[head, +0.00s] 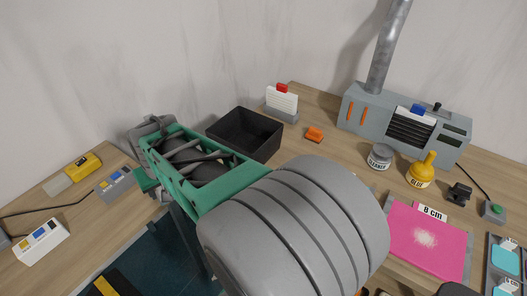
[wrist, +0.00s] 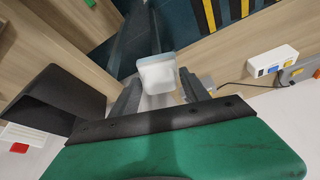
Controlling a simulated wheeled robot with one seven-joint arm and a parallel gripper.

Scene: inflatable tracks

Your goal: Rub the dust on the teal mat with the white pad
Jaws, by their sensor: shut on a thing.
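My gripper (wrist: 160,90) is shut on a small white pad (wrist: 157,72) in the wrist view. The pad has a pale bluish edge and sits between the two dark fingers. In the head view the pad and fingertips cannot be made out behind my arm. A pink mat (head: 407,237) with a patch of white dust (head: 425,239) lies on the table at the right, with an "8 cm" label at its far edge. I see no clear dusty teal mat; small light-blue panels (head: 503,258) show at the right edge. My gripper is well left of the pink mat.
A black bin (head: 245,134) stands near the wall, and beside my gripper in the wrist view. A grey tin (head: 380,156), yellow bottle (head: 422,170) and grey machine (head: 405,122) stand behind the pink mat. An orange block (head: 314,134) lies nearby. Dark floor separates the tables.

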